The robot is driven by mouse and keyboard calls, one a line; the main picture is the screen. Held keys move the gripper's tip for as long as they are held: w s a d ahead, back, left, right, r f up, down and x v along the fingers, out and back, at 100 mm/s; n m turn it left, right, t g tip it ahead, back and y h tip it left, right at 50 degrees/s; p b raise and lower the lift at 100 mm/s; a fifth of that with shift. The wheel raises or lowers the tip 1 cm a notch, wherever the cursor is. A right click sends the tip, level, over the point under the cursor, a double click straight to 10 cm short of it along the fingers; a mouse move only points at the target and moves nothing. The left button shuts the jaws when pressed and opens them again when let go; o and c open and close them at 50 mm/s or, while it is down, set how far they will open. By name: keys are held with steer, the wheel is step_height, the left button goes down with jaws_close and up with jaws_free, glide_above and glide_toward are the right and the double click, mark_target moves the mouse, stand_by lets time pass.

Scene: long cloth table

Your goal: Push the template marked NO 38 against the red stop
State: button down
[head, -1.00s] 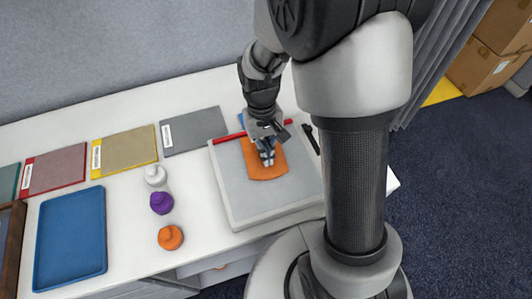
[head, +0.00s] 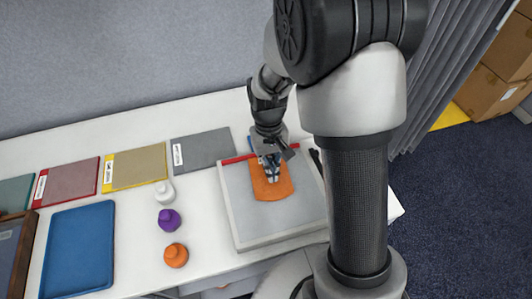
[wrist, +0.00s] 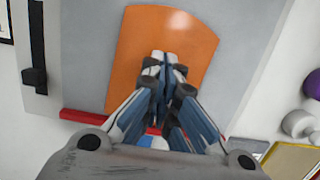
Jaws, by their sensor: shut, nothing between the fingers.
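The orange template (head: 271,190) lies flat on the grey board (head: 245,222); no NO 38 marking is readable on it. The red stop (head: 237,159) is a thin bar along the board's back edge. The template's back edge is very close to the stop; my gripper hides part of that line, so I cannot tell if they touch. My gripper (head: 271,177) is shut and empty, its fingertips down over the template. In the wrist view the fingertips (wrist: 164,62) are over the middle of the orange template (wrist: 190,40), and the red stop (wrist: 85,118) shows at lower left.
A black bar (head: 316,160) lies at the board's right edge. Left of the board stand a white (head: 164,192), a purple (head: 168,220) and an orange knobbed piece (head: 176,255). A blue tray (head: 78,245) and flat coloured panels (head: 202,150) lie further left.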

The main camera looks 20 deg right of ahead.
steer(key=w+p, duration=0.2)
steer(key=w, duration=0.9)
steer(key=shift+w+p, duration=0.3)
steer(key=shift+w, duration=0.1)
steer(key=c, duration=2.3)
jaws_free()
steer(key=shift+r, duration=0.1)
